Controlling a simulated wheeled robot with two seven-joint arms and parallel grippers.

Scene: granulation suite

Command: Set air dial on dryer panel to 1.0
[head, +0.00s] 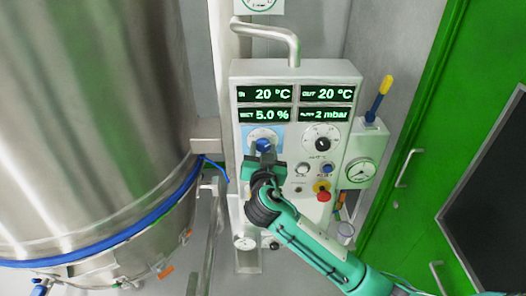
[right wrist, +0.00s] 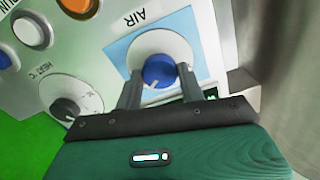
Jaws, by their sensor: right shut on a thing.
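The dryer panel (head: 239,180) is a pale box on the wall in the middle of the head view. Its air dial (head: 263,145) is a blue knob on a light blue patch at the panel's left. In the right wrist view the air dial (right wrist: 158,70) sits on a white disc, with an upside-down AIR label above it. A small white mark shows on the knob's lower edge there; scale numbers cannot be read. My right gripper (head: 263,155) is shut on the air dial, one finger on each side, as the right wrist view (right wrist: 160,88) also shows. My left gripper is not in view.
Displays (head: 300,104) read 20 °C, 20 °C, 5.0 % and 2 mbar. A black heat dial (head: 322,144), small buttons and a red stop button (head: 323,196) sit to the right of the air dial. A large steel vessel (head: 90,120) fills the left; a green door (head: 415,170) stands right.

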